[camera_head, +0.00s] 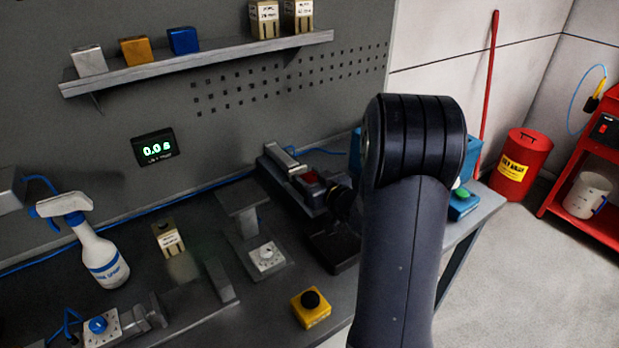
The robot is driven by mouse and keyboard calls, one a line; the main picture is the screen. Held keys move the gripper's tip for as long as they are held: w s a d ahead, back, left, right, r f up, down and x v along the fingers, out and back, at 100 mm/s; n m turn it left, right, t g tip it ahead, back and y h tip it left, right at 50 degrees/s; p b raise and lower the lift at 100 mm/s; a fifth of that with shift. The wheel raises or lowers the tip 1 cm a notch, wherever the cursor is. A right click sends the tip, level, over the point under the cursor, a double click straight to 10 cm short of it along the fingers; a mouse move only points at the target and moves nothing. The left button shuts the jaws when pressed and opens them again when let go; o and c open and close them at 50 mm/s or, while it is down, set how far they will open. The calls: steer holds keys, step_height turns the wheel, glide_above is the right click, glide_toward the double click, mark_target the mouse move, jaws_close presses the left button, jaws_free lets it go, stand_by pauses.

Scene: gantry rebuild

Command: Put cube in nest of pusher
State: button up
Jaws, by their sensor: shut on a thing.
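A red cube (307,180) shows at the back of the bench, at the front end of a grey pusher-like device (283,160). My gripper (322,186) is dark and small beside the cube, shut on it. My large dark arm link stands in front and hides part of the wrist and the area to its right. I cannot tell whether the cube touches the nest or is held just above it.
A shelf (200,62) holds a silver cube (89,60), an orange cube (135,50), a blue cube (183,40) and two tan blocks. A spray bottle (100,255), a tan block (168,238) and a yellow button box (311,307) stand on the bench.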

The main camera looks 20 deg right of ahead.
steer(key=shift+f, duration=0.2)
steer(key=o, duration=1.1)
steer(key=shift+r, duration=0.1)
steer(key=shift+r, duration=0.2)
steer(key=b+v, duration=0.1)
steer(key=v, duration=0.6)
steer(key=shift+s, duration=0.25)
